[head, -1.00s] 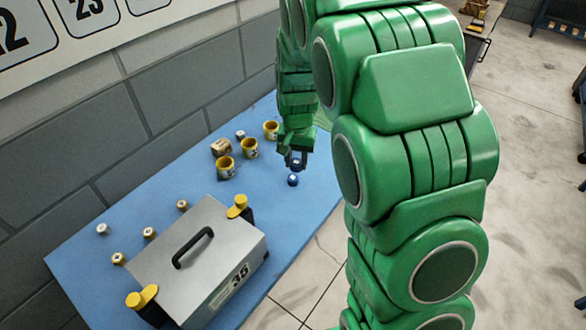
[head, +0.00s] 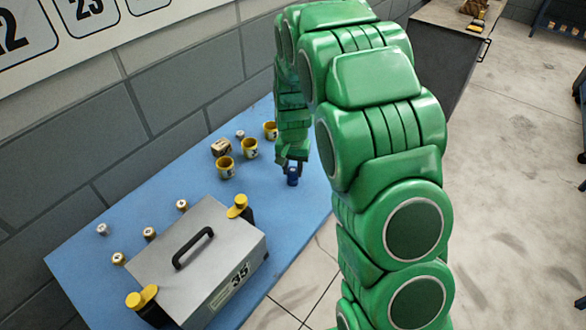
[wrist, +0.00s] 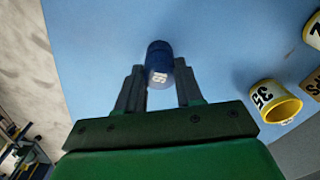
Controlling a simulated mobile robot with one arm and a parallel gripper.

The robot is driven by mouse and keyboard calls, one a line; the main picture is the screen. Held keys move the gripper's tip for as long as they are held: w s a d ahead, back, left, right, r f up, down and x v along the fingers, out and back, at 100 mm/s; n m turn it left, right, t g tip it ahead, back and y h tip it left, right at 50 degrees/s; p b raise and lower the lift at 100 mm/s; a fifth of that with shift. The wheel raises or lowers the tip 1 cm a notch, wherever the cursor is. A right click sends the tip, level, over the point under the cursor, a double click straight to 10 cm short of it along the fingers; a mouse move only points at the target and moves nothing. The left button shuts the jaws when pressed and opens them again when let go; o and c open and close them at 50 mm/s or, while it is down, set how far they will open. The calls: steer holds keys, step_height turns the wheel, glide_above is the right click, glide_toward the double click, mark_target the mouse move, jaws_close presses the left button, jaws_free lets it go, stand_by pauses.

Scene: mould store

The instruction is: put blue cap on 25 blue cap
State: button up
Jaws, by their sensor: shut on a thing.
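My gripper (head: 291,164) points down over the right end of the blue table. Its fingers are closed around a blue cap; in the wrist view the gripper (wrist: 160,88) has this blue cap (wrist: 158,77) between its fingertips. White digits show on the cap's face, too small to read surely. A second blue cap (head: 292,182) stands on the table directly under the held one. In the head view the two form one continuous blue column, seemingly touching. In the wrist view the lower cap (wrist: 159,47) is mostly hidden behind the held one.
Yellow cups (head: 225,168) and a brown block (head: 221,148) stand left of my gripper. A grey case (head: 195,262) marked 35 with a black handle fills the front of the blue table (head: 95,275). Several small caps (head: 103,229) lie behind it. The wall bounds the left side.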

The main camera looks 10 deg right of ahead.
mark_target(293, 169)
steer(key=shift+f, duration=0.25)
steer(key=shift+f, duration=0.1)
steer(key=o, duration=1)
step_height(293, 169, up, 12)
steer(key=s+d+r, duration=0.2)
steer(key=s+r, duration=0.5)
steer(key=s, duration=0.3)
steer(key=s+d+r+n, duration=0.1)
steer(key=s, duration=0.9)
steer(key=s+d+r+n+g, duration=0.1)
steer(key=s+r, duration=0.1)
steer(key=s, duration=0.8)
steer(key=s+d+r+n, duration=0.1)
steer(key=s, duration=0.9)
steer(key=shift+d+r+n+g, duration=0.15)
steer(key=shift+r+n+g, duration=0.15)
steer(key=shift+n+g, duration=0.1)
